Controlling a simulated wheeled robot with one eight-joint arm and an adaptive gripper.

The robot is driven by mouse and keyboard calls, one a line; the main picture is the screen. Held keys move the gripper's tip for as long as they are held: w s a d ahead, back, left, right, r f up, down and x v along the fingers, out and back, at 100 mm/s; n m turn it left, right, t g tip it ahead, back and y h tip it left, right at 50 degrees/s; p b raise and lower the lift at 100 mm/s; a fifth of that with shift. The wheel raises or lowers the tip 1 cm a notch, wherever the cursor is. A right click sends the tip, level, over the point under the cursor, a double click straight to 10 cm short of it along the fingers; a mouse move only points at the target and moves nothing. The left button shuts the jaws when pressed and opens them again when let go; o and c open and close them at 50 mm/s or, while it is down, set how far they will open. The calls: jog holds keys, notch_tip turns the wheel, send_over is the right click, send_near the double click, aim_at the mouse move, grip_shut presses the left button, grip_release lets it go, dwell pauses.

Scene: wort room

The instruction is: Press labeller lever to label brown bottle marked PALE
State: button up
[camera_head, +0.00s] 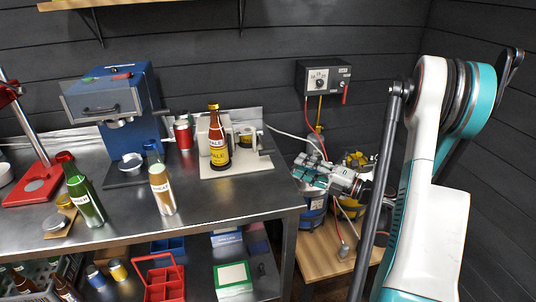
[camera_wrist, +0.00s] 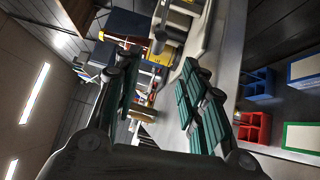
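The brown bottle marked PALE (camera_head: 219,154) stands upright at the labeller (camera_head: 240,165), a pale unit on a flat base at the right end of the steel bench. The bottle has a gold cap and a yellow label. A grey upright part and a yellow roll show beside it; I cannot tell surely which part is the lever. My gripper (camera_head: 306,169) is just off the bench's right edge, pointing left towards the labeller and apart from it. In the wrist view my gripper (camera_wrist: 162,65) has its teal pads apart with nothing held. A yellow patch (camera_wrist: 160,57) shows beyond them.
A green bottle (camera_head: 84,199) and a white-labelled bottle (camera_head: 161,188) stand on the bench front. A wall control box (camera_head: 323,79) with a red hose hangs above a small wooden table (camera_head: 318,259). The bench's front right is clear.

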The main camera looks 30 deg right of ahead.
aim_at(271, 153)
jog(key=x, duration=1.3)
jog(key=shift+w+a+r, duration=0.1)
jog(key=shift+w, duration=0.15)
grip_shut()
